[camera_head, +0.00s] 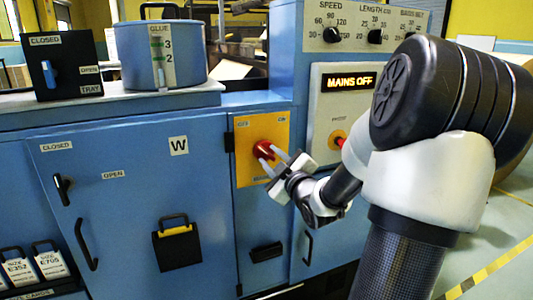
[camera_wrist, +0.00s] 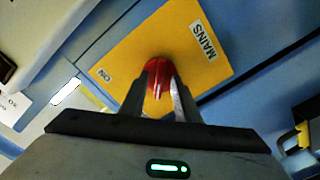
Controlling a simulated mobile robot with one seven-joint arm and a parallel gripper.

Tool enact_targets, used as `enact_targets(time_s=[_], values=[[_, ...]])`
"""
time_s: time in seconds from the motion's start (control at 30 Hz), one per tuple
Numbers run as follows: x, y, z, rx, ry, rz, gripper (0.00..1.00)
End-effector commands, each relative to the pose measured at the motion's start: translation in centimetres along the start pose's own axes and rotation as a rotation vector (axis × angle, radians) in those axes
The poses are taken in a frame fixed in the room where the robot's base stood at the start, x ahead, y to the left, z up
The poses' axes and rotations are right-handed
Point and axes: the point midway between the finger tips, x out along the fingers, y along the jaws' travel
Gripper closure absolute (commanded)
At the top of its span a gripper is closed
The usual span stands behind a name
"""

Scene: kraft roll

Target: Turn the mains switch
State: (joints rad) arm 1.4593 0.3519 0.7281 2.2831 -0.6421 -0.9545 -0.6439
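The mains switch (camera_head: 263,149) is a red rotary knob on a yellow plate (camera_head: 243,172) fixed to the blue machine. It also shows in the wrist view (camera_wrist: 158,66), between the fingertips, with "MAINS" and "ON" labels on the plate. My gripper (camera_head: 271,161) is at the knob, its two fingers reaching in from the lower right. In the wrist view, the fingers (camera_wrist: 158,80) lie over the knob's near part and partly hide it. I cannot tell whether they press on it. The display (camera_head: 348,81) above right reads "MAINS OFF".
Dials (camera_head: 331,35) sit above. Left are a glue pot (camera_head: 160,55), a black tray switch box (camera_head: 62,65) and a cabinet door with a black handle (camera_head: 85,245). Open floor lies at right.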

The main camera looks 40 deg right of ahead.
Motion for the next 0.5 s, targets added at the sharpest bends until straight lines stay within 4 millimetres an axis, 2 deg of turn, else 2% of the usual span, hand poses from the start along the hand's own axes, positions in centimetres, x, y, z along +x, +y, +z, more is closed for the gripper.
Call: enact_targets(time_s=[0.33,0.5], values=[[-0.08,-0.01,0.01,0.000,0.000,0.000,0.73],[-0.07,0.00,0.01,0.000,0.000,0.000,1.00]])
